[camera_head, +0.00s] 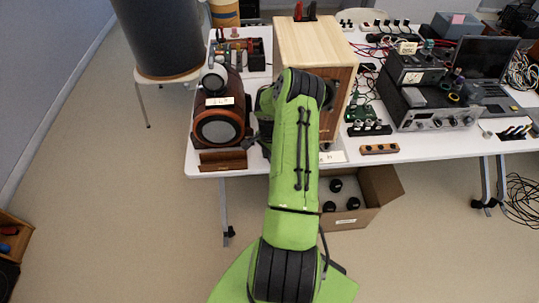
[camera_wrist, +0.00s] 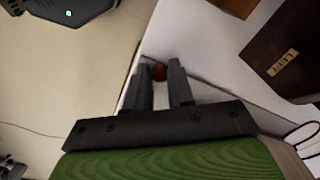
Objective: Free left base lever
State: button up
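The left speaker (camera_head: 222,125) is a dark red-brown cabinet with a silver-grey round unit on top, at the left of the white table. A dark brown surface with a "LEFT" label (camera_wrist: 284,67) shows at the right of the wrist view. Contact cannot be told. The lever's shaft is hidden. In the head view my arm covers the gripper.
A pale wooden-topped cabinet (camera_head: 316,46) stands right of the speaker, partly behind my arm. An open cardboard box (camera_head: 372,197) sits under the table. Electronics and a laptop (camera_head: 474,65) crowd the table's right side.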

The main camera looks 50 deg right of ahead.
grip_shut()
jog(key=shift+n, duration=0.3)
jog(key=n, duration=0.1)
jog(key=s+a+n+b, duration=0.1)
jog(key=n, duration=0.1)
jog(key=shift+s, duration=0.1)
jog(key=n, duration=0.1)
jog(key=s+n+b, duration=0.1)
jog(key=n, duration=0.1)
jog(key=shift+a, duration=0.15)
jog(key=shift+s+n+b, duration=0.45)
jog(key=shift+s+n, duration=0.05)
jog(key=shift+n, duration=0.75)
jog(key=shift+s+n+b, duration=0.45)
jog(key=shift+n+b, duration=0.05)
jog(key=shift+n, duration=0.7)
jog(key=shift+s+n+b, duration=0.45)
jog(key=shift+s+n, duration=0.05)
jog(key=shift+n, duration=0.75)
